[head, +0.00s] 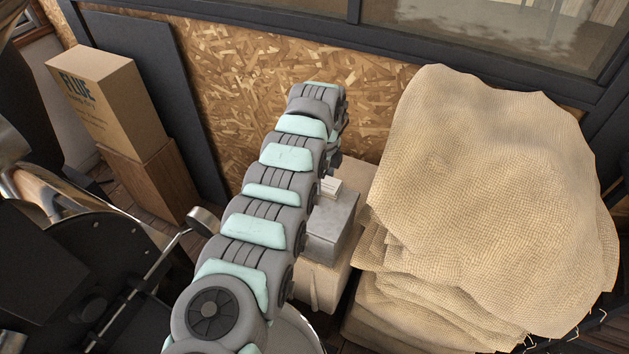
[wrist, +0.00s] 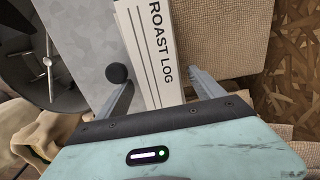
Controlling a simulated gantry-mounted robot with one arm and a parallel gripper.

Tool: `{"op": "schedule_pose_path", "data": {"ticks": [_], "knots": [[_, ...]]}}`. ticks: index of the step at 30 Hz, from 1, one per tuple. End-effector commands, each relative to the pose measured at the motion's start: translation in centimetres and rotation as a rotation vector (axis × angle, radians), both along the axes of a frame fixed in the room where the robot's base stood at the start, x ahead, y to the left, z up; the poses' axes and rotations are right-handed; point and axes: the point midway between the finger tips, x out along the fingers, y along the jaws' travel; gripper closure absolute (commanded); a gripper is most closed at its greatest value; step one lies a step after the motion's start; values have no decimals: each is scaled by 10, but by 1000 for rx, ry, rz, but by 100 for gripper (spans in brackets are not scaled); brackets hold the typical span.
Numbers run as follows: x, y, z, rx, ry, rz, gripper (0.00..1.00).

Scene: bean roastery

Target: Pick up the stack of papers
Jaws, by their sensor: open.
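The stack of papers (wrist: 150,40) is white and printed "ROAST LOG" in the wrist view. In the head view the papers (head: 331,187) show as a small white pile on a grey box (head: 333,226), partly covered by my arm. My gripper (wrist: 162,80) is open, with one finger to the left of the papers and one to the right. The lower end of the papers is hidden behind the gripper body. I cannot tell whether the fingers touch the papers. The gripper is hidden behind my arm in the head view.
A large pile of burlap sacks (head: 490,190) stands close on the right. A chipboard wall (head: 240,90) is behind. A cardboard box (head: 97,100) stands at the far left. In the wrist view a round black knob (wrist: 118,73) sits by the left finger, and a dark round pan (wrist: 45,55) lies left.

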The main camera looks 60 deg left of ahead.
Motion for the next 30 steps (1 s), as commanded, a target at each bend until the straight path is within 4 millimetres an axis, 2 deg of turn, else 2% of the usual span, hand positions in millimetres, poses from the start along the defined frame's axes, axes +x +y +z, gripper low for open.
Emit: {"op": "schedule_pose_path", "data": {"ticks": [3, 30], "knots": [[0, 0, 1, 1, -1, 0, 22], [0, 0, 1, 0, 0, 0, 95]]}}
